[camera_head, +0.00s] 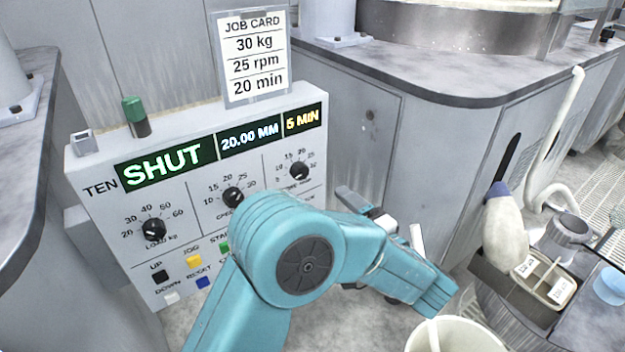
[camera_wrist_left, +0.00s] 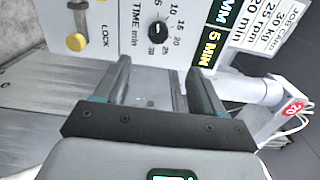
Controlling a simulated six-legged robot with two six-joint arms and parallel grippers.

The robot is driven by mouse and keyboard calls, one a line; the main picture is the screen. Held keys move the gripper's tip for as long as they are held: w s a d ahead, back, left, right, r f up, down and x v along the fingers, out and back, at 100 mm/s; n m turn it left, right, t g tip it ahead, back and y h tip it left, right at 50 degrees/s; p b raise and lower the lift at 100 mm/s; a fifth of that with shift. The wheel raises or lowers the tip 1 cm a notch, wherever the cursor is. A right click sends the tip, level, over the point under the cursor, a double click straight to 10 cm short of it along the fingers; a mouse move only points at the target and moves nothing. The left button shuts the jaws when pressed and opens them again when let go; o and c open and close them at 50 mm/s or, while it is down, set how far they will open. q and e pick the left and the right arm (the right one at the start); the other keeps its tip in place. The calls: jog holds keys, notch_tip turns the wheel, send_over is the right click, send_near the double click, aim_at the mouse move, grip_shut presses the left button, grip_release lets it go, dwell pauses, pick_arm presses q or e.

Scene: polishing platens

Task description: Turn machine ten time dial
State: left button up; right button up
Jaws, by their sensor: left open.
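Machine ten's panel (camera_head: 180,240) faces me with the label TEN. Its display (camera_head: 220,143) reads SHUT, 20.00 MM and 5 MIN. The time dial (camera_head: 299,170) is the small black knob at the panel's upper right, with its scale around it. It also shows in the left wrist view (camera_wrist_left: 158,30), beside the words TIME min. My left gripper (camera_head: 381,213) is right of the panel in the head view, partly hidden by my own arm. In the wrist view its fingers (camera_wrist_left: 160,70) are open and empty, with the dial beyond the gap, apart from both tips. My right gripper is not in view.
The job card (camera_head: 253,62) reads 30 kg, 25 rpm, 20 min. A load dial (camera_head: 154,229) and a speed dial (camera_head: 233,197) sit left of the time dial. A yellow LOCK knob (camera_wrist_left: 77,42) is nearby. A white bucket (camera_head: 460,335) stands below my left arm.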

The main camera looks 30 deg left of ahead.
aim_at(302, 174)
pick_arm(q)
jog(key=b+x, duration=0.1)
jog(key=x, duration=1.2)
jog(key=shift+s+f, duration=0.1)
jog(key=shift+s, duration=0.1)
jog(key=shift+w+a, duration=0.3)
jog(key=shift+a, duration=0.25)
jog(key=c, duration=1.1)
jog(key=shift+o, duration=0.2)
